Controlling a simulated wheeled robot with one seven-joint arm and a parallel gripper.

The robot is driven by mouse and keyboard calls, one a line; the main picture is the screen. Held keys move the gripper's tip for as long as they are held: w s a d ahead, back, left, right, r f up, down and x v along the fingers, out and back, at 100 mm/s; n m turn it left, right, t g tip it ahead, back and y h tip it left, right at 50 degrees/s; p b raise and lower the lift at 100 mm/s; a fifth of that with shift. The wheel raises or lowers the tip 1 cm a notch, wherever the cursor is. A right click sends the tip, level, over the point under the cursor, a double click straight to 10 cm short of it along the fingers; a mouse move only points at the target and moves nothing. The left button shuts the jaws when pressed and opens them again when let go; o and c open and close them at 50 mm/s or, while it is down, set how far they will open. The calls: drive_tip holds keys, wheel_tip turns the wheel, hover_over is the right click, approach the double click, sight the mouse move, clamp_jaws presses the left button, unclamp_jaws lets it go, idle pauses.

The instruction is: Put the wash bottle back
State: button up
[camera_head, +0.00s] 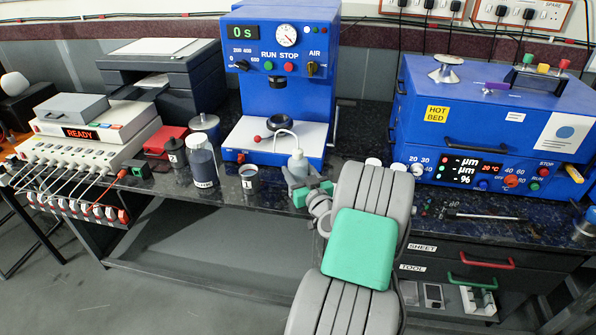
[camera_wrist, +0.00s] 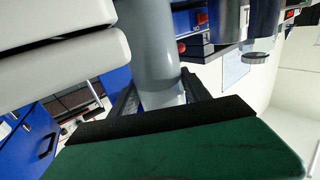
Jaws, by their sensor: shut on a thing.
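The wash bottle (camera_head: 298,163) is a small pale grey bottle with a thin, bent white spout. It stands upright in front of the blue press in the head view. My gripper (camera_head: 307,190), with green fingers, is shut on its lower part and hides its base. I cannot tell whether the bottle touches the bench. In the wrist view, a grey cylinder that looks like the bottle (camera_wrist: 150,45) rises beside the dark pad of my green finger (camera_wrist: 180,150). My grey arm with a green pad covers the bench to the right of it.
The blue press (camera_head: 270,105) stands just behind the bottle. To the left are a metal cup (camera_head: 249,180), a dark-filled bottle (camera_head: 203,165) and a black pot (camera_head: 176,153). The blue hot-bed unit (camera_head: 480,120) is on the right. The bench front edge lies close by.

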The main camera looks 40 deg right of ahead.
drive_tip(key=shift+f, duration=0.15)
drive_tip(key=o, duration=0.8)
